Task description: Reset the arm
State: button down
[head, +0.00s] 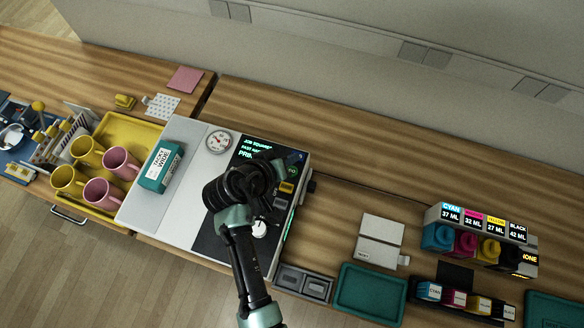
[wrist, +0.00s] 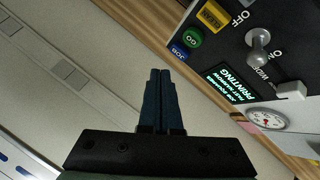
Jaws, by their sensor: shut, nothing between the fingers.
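My gripper (wrist: 160,98) is shut and empty in the wrist view, its two dark fingers pressed together. In the head view my dark and green arm reaches up from the bottom over the right part of the press (head: 182,224) and hides part of its panel. The gripper's fingertips (head: 297,157) lie near the panel's upper right corner. In the wrist view the panel shows a green GO button (wrist: 193,38), a blue JOB button (wrist: 180,52), a yellow CLEAN button (wrist: 213,16), a lever (wrist: 259,42) and a screen reading PRINTING (wrist: 238,84).
A teal box (head: 160,166) lies on the press's pale top beside a round dial (head: 218,141). Pink and yellow mugs (head: 103,193) stand in a yellow tray (head: 137,130) at left. An ink rack (head: 480,221), small cartridges and a teal tray (head: 371,292) are at right. A wall runs behind.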

dwell(0.4)
jog(key=w+r+m+t+y+b, duration=0.1)
jog(key=w+r+t, duration=0.2)
jog(key=w+r, duration=0.35)
jog(key=w+r+t+y+b, duration=0.1)
jog(key=w+r+t+b, duration=0.15)
jog(key=r, duration=0.65)
notch_tip(320, 180, up, 20)
jog(key=w+f+t+y+b, duration=0.1)
jog(key=w+t, duration=0.1)
jog(key=t, duration=0.3)
jog(key=s+r+t+y+b, duration=0.1)
jog(key=s+r+t, duration=0.3)
jog(key=s+r, duration=0.4)
jog(key=s+r+t+y+b, duration=0.1)
jog(key=s+r+t, duration=0.4)
jog(key=r, duration=1.2)
jog(key=s+b, duration=0.1)
jog(key=s, duration=0.3)
jog(key=shift+d+r+m, duration=0.15)
jog(key=shift+d+m, duration=0.1)
jog(key=shift+m, duration=0.15)
jog(key=c, duration=1.5)
grip_release()
jog(key=shift+t, duration=0.25)
jog(key=shift+c, duration=0.2)
